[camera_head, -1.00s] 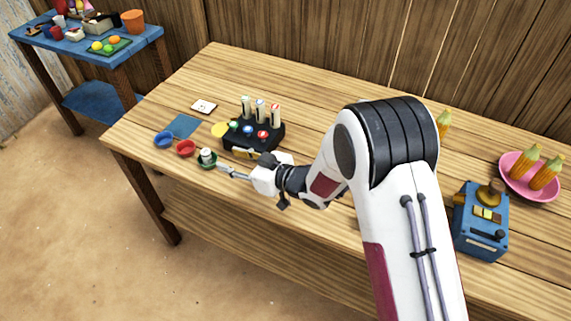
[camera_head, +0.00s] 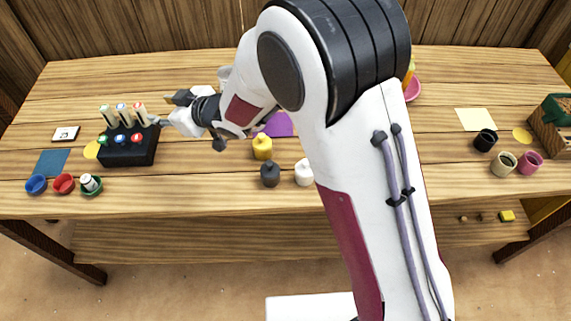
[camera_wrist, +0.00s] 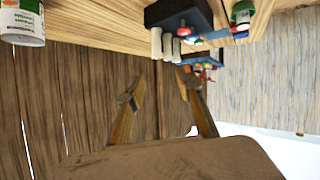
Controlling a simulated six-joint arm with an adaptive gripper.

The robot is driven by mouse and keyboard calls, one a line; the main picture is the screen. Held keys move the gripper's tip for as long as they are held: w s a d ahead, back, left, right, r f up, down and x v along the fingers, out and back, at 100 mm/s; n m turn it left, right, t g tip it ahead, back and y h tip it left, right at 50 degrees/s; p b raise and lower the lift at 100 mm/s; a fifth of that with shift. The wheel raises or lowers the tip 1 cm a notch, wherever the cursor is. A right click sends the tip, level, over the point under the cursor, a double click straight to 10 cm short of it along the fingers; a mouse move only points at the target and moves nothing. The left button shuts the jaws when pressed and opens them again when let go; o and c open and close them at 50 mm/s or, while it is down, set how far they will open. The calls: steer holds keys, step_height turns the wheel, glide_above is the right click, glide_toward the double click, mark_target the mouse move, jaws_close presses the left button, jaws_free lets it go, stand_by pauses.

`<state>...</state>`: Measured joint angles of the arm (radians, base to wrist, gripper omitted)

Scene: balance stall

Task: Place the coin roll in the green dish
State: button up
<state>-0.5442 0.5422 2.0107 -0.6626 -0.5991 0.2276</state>
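The coin roll (camera_head: 88,183), a short pale cylinder, stands upright in the small green dish (camera_head: 97,190) at the front left of the table. My gripper (camera_head: 163,111) is away from the dish, to its right and farther back, beside the black block with pale rolls. In the wrist view, my gripper (camera_wrist: 160,92) has its two fingers spread with nothing between them. The green dish (camera_wrist: 242,6) shows at the top of that view, partly cut off.
The black block (camera_head: 128,152) with several upright rolls and coloured buttons stands close to my gripper. Red (camera_head: 63,183) and blue (camera_head: 36,184) dishes sit left of the green one. Yellow (camera_head: 262,148), dark (camera_head: 270,175) and white (camera_head: 304,172) pieces stand mid-table. A printed can (camera_wrist: 22,24) shows in the wrist view.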

steer(key=w+d+r+m+t+h, duration=0.15)
steer(key=d+r, duration=0.25)
steer(key=d, duration=0.4)
steer(key=d+r+m+t+h, duration=0.1)
steer(key=d+r+m+h, duration=0.2)
steer(key=d, duration=0.5)
steer(key=s+d+r+m+h, duration=0.1)
steer(key=s+d+r+h, duration=0.15)
steer(key=d, duration=0.45)
steer(key=s+d+r+m+h, duration=0.1)
steer(key=s+d+r+m, duration=0.15)
steer(key=d, duration=0.35)
steer(key=s+d+r+m+g+h, duration=0.2)
steer(key=s+d, duration=0.9)
steer(key=s, duration=0.2)
steer(key=s+d+f+m+g, duration=0.1)
steer(key=s, duration=0.6)
steer(key=s+d+f+m+g, duration=0.1)
steer(key=s, duration=0.6)
steer(key=shift+d+f+m, duration=0.25)
steer(key=shift+d+m, duration=0.05)
steer(key=shift+d, duration=0.1)
steer(key=shift+s+g, duration=0.1)
steer(key=shift+g, duration=0.15)
